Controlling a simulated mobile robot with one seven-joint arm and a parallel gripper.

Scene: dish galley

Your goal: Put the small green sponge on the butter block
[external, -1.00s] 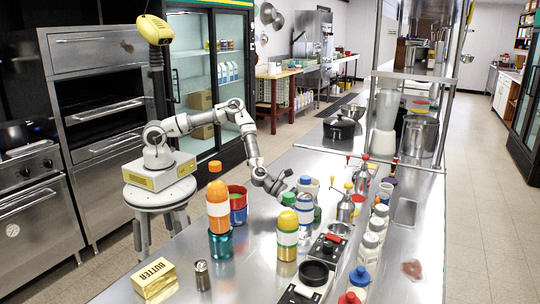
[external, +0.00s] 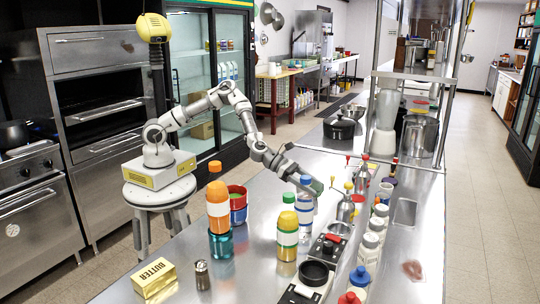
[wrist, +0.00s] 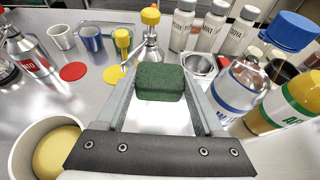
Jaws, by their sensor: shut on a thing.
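The small green sponge (wrist: 160,82) sits between the two fingertips of my gripper (wrist: 160,90) in the wrist view, and the gripper is shut on it. In the external view my gripper (external: 308,184) is over the right part of the counter, with the dark green sponge (external: 318,187) at its tip, close to the blue-capped bottle. The yellow butter block (external: 154,277), marked BUTTER, lies at the near left of the counter, well away from my gripper. It is not seen in the wrist view.
A metal shaker (external: 202,275) stands just right of the butter. Several white-labelled jars (external: 369,250) line the right side.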

